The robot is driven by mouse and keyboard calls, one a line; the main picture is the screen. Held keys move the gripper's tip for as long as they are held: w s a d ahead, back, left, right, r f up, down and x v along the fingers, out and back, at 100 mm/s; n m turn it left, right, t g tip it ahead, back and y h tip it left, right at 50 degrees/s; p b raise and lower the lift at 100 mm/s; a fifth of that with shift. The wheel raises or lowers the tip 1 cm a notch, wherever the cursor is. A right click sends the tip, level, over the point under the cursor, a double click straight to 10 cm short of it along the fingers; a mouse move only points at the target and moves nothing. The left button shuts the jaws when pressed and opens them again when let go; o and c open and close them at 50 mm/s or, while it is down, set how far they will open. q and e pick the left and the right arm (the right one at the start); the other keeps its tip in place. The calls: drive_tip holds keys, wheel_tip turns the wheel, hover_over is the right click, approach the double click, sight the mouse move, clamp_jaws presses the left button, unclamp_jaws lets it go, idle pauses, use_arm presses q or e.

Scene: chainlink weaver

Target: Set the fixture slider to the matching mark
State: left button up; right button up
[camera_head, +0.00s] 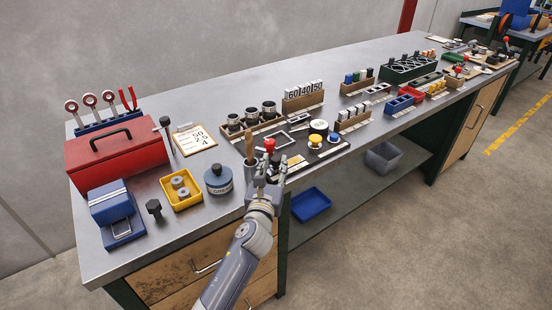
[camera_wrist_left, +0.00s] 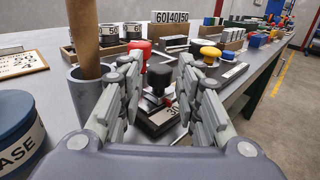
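My left gripper (camera_head: 270,172) is at the front edge of the bench, over the fixture area. In the left wrist view its two fingers (camera_wrist_left: 160,95) are spread apart with a gap between them. A black slider-like block (camera_wrist_left: 159,78) shows in that gap, beyond the fingers, with no visible contact. It stands on a dark base with a pale scale strip (camera_wrist_left: 163,117) marked with a number that looks like 30. The fingers hide parts of this fixture. In the head view the gripper covers most of it. My right gripper is not in view.
A red knob (camera_head: 269,144) and a yellow knob (camera_head: 315,140) stand close by. A grey cup with a wooden handle (camera_wrist_left: 84,50) is left of the fingers. A blue grease tin (camera_head: 218,179), number blocks (camera_head: 303,90) and a numbered clipboard (camera_head: 194,138) are on the bench (camera_head: 230,85).

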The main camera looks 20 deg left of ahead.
sight(275, 162)
use_arm(q)
drive_tip(key=shift+w+a, duration=0.15)
drive_tip(key=shift+w, duration=1.4)
drive_tip(key=shift+w+a, duration=0.1)
drive_tip(key=shift+w, duration=0.05)
clamp_jaws()
drive_tip(key=w+d+b, duration=0.1)
drive_tip(key=w, duration=0.1)
drive_tip(key=w+d, duration=0.1)
drive_tip(key=d, duration=0.1)
drive_tip(key=w+d+b, duration=0.1)
drive_tip(key=w, duration=0.1)
drive_tip(key=shift+w+d+f+b, duration=0.15)
drive_tip(key=shift+w+d+b, duration=0.1)
drive_tip(key=shift+w+b, duration=0.1)
drive_tip(key=shift+s, duration=0.1)
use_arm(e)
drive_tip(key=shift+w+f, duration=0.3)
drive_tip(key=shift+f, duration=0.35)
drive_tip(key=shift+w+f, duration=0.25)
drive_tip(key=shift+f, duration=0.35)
use_arm(q)
unclamp_jaws()
drive_tip(key=shift+d, duration=0.1)
